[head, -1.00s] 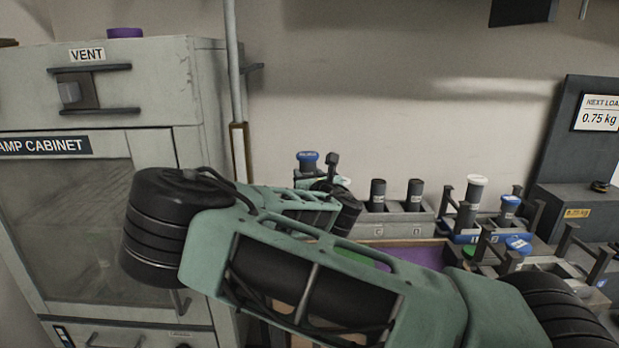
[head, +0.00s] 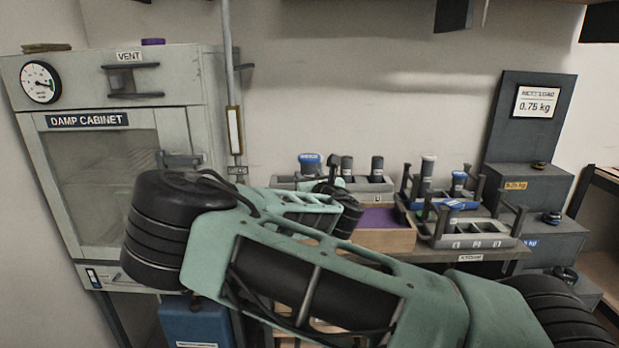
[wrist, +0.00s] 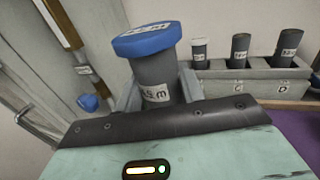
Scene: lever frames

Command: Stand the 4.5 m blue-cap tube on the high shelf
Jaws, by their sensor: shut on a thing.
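A dark tube with a blue cap (wrist: 148,42) stands roughly upright in my gripper (wrist: 160,92) in the wrist view. The jaws are shut on it from both sides. Its pale label shows an "m", but the digits are hard to read. In the head view the blue cap (head: 309,158) shows above my green arm, and the rest of the tube and my jaws are mostly hidden. Dark pieces hang at the top edge of the head view (head: 453,14); I cannot tell whether they belong to the high shelf.
A damp cabinet (head: 90,150) and a vertical pole (head: 231,80) stand at left. Tube racks (head: 470,230) with several tubes, including another blue-capped one (head: 459,178), stand on the bench. A load display (head: 536,102) and shelving (head: 603,185) are at right.

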